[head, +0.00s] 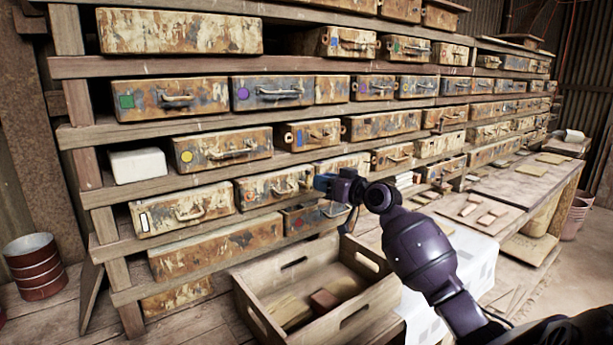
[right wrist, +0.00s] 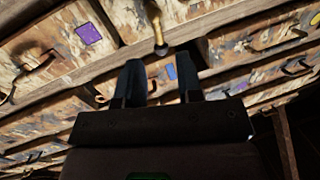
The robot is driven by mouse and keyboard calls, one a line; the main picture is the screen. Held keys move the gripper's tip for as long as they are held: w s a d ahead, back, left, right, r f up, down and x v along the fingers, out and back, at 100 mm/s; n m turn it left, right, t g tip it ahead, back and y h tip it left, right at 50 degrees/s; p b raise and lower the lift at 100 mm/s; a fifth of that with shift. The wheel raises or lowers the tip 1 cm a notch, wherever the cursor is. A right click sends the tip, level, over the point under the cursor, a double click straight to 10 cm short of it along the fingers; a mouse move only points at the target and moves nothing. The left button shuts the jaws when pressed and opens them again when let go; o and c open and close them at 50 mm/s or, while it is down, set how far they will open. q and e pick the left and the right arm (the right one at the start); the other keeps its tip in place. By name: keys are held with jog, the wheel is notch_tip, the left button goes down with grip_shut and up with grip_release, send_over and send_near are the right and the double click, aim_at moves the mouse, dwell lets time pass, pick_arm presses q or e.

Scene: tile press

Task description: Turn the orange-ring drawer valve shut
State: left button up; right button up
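A weathered drawer (head: 275,188) with a small orange-red ring mark (head: 250,196) on its left front and a curved handle sits in the rack, left of my right gripper. I cannot make out a separate valve on it in the head view. My right gripper (head: 322,182) is in front of the drawer fronts, just right of that drawer. In the right wrist view its two dark fingers (right wrist: 162,80) stand apart with nothing seen between them. A brass-coloured knob or lever (right wrist: 160,36) shows beyond the fingertips; no orange ring is visible there. My left gripper is not in view.
The wooden rack (head: 110,132) holds several rows of rusty drawers with coloured marks and protruding handles. An open wooden crate (head: 352,322) stands below, in front of the rack. A workbench (head: 505,188) with loose tiles is at the right. A red can (head: 38,268) stands at the left.

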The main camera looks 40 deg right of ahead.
aim_at(308, 175)
jog(key=w, duration=0.6)
jog(key=shift+w+a, duration=0.2)
jog(key=shift+a, duration=0.05)
grip_shut()
